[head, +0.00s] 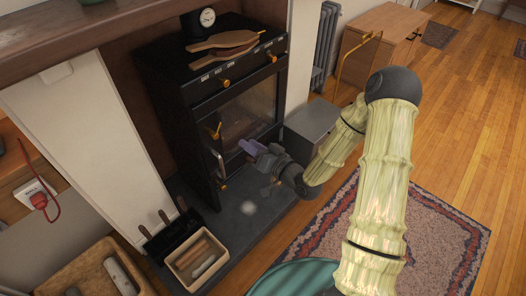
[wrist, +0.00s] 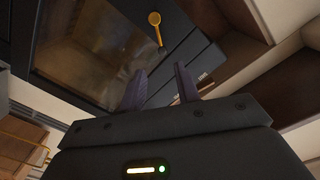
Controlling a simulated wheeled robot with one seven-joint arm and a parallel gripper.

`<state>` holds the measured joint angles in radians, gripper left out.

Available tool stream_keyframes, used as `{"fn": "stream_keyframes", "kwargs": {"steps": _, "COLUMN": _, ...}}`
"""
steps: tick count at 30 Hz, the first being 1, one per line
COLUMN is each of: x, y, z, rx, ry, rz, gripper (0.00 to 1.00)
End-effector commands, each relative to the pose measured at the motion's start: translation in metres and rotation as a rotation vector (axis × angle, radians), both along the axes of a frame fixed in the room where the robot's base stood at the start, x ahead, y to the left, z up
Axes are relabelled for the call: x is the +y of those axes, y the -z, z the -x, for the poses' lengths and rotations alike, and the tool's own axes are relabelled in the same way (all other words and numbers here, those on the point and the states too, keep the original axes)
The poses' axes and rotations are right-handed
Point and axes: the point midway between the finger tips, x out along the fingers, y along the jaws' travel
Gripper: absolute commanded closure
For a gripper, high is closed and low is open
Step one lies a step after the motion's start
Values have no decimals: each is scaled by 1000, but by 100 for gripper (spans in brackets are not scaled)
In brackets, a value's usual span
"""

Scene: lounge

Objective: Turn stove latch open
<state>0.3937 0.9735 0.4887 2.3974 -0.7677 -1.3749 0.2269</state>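The black stove (head: 185,85) stands in the fireplace with its glass door (head: 248,108) facing the room. A brass latch (head: 214,131) sits on the door frame left of the glass. A brass latch handle with a round end (wrist: 156,25) also shows in the wrist view, beyond the fingertips. My gripper (head: 252,147) is in front of the lower part of the door, to the right of and below the latch. In the wrist view its two purple fingers (wrist: 160,70) are apart with nothing between them. The latch and the fingers do not touch in the wrist view.
Another brass knob (head: 222,187) is low on the stove. Wooden boards (head: 222,42) and a round gauge (head: 208,17) are on top. A wooden box (head: 197,262) and dark tool holder (head: 172,235) stand on the hearth at lower left. A grey box (head: 311,122) stands right of the stove.

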Motion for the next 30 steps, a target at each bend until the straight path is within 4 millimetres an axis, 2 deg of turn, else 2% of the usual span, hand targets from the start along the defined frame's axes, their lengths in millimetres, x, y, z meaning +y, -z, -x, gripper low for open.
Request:
{"fn": "stream_keyframes", "kwargs": {"steps": 3, "x": -16, "y": -1, "z": 17, "rx": 3, "ry": 3, "rz": 0, "gripper": 68}}
{"fn": "stream_keyframes", "kwargs": {"steps": 9, "x": -30, "y": -1, "z": 32, "rx": 0, "ry": 3, "rz": 0, "gripper": 68}}
{"fn": "stream_keyframes", "kwargs": {"steps": 26, "x": -31, "y": -1, "z": 33, "rx": 0, "ry": 1, "rz": 3, "gripper": 68}}
{"fn": "stream_keyframes", "kwargs": {"steps": 30, "x": -30, "y": 3, "z": 32, "rx": 21, "ry": -9, "rz": 74, "gripper": 68}}
